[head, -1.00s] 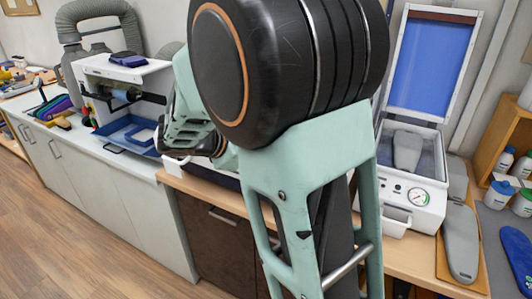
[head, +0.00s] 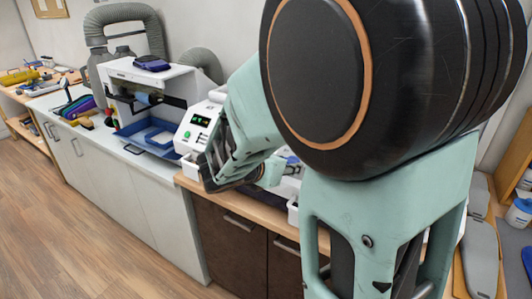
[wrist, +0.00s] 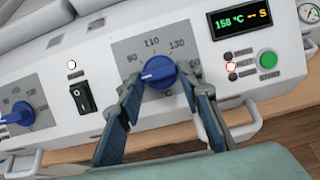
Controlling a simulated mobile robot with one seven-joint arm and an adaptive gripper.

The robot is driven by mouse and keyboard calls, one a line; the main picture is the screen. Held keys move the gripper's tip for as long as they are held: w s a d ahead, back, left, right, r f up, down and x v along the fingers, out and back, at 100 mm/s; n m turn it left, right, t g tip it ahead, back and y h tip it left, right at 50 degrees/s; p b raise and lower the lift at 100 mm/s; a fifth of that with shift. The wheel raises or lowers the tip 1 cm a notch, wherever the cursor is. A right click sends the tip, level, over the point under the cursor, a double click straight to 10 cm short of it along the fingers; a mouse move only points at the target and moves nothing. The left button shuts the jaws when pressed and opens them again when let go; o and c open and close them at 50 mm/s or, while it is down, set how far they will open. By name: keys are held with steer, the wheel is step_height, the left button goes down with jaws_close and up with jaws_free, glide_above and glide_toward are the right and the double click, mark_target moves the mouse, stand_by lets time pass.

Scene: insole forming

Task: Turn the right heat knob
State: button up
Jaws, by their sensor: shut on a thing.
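The right heat knob (wrist: 157,71) is a blue round knob with a pale pointer line, on a grey dial plate marked 90, 110, 130 on the white front panel in the wrist view. The pointer line runs toward the lower left. My gripper (wrist: 160,80) has one finger on each side of the knob and is shut on it. A second blue knob (wrist: 17,114) sits at the left edge on a similar dial plate. In the head view my gripper is partly hidden beside the white panel (head: 187,141); the knobs are not visible there.
Right of the knob are a lit green temperature display (wrist: 240,20), indicator lamps and a green button (wrist: 267,59). A black rocker switch (wrist: 82,97) is to its left. White handles stick out below the panel. My arm covers much of the head view.

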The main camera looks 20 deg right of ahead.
steer(key=shift+n, duration=0.3)
steer(key=o, duration=1.2)
steer(key=shift+c, duration=0.2)
